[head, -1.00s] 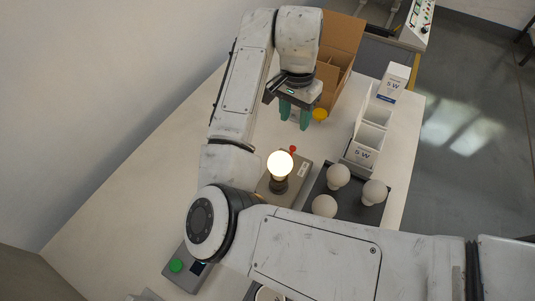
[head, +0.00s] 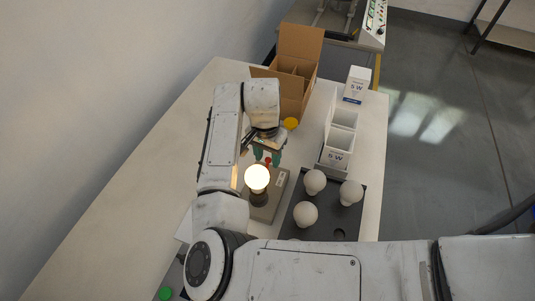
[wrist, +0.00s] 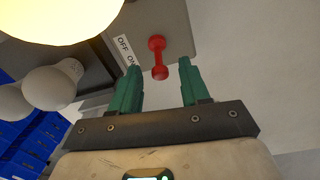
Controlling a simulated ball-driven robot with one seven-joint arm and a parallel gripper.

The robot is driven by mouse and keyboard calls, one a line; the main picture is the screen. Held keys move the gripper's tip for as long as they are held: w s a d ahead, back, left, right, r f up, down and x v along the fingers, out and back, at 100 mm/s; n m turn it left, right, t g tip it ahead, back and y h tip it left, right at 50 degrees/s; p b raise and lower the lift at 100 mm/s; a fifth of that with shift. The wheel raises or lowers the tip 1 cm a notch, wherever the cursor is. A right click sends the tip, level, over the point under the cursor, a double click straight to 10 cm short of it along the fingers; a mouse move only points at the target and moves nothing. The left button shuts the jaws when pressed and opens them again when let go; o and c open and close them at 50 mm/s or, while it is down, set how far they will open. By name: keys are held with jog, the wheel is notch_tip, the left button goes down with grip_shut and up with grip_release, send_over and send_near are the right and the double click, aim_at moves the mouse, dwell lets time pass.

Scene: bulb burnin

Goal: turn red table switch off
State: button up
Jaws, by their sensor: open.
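The red switch (head: 267,161) is on the far end of the grey lamp base (head: 268,208), beside the lit bulb (head: 257,179). In the wrist view the red switch (wrist: 158,57) is a short lever with two knobbed ends, next to an "OFF ON" label (wrist: 126,50). Which way it is thrown I cannot tell. My gripper (head: 268,157) has green fingers and is at the switch. In the wrist view my gripper (wrist: 159,66) is open, with the lever's near end between the fingertips and a gap on each side. The glowing bulb (wrist: 62,15) fills the upper left there.
A dark tray (head: 328,222) with 3 unlit white bulbs stands right of the lamp base. White bulb boxes (head: 338,155) and an open cardboard box (head: 296,75) stand behind. A yellow round thing (head: 291,123) is near the cardboard box. The left of the table is clear.

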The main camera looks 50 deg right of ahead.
jog(key=shift+c, duration=0.2)
grip_shut()
jog(key=shift+s+a+f+t+h+b, duration=0.1)
jog(key=shift+s+a+t+h+b, duration=0.25)
jog(key=shift+a+h+b, duration=0.4)
jog(key=shift+r+h, duration=0.2)
jog(key=shift+h, duration=0.35)
jog(key=shift+o, duration=0.2)
grip_release()
